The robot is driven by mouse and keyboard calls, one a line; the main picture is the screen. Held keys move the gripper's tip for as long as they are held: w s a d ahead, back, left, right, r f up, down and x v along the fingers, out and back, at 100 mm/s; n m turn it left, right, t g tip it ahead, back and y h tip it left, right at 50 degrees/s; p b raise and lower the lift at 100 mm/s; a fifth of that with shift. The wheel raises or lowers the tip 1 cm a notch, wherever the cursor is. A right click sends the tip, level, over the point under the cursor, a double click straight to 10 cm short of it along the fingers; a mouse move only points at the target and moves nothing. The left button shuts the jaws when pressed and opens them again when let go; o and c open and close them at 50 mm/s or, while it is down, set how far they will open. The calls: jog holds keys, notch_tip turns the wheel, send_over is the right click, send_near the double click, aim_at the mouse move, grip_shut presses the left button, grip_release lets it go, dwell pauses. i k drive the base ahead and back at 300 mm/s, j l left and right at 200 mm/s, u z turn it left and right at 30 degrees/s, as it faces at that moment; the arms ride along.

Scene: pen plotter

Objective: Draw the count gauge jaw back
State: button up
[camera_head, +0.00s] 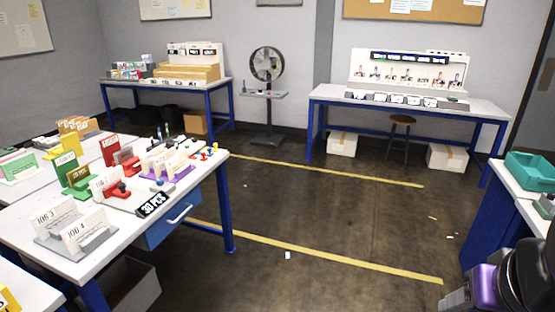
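No part is clearly marked as the count gauge. On the white table at left, a black sign reading "30 PCS" (152,205) stands at the front right corner. Beside it is a low fixture with white upright cards and a red block with a knob (118,190); this may be the gauge, but its jaw cannot be made out. Other fixtures in red, green and yellow stand behind it. A black and purple part at the lower right edge seems to be my arm. My gripper's fingers do not show.
The left table (68,268) has blue legs and a drawer with a handle. Open dark floor (320,220) with yellow lines lies between the tables. A table with a teal bin (532,170) stands at right. Two workbenches, a stool (402,122) and a fan (267,66) are at the back.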

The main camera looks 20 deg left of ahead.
aim_at(117, 190)
jog(key=u, duration=1.35)
jog(key=i+u, duration=0.15)
jog(key=u, duration=0.45)
jog(key=i+l+u, duration=0.15)
jog(key=i+l, duration=0.4)
jog(key=i, duration=0.3)
jog(key=i+l+u, duration=0.2)
jog(key=i+l, duration=0.5)
jog(key=i, duration=0.1)
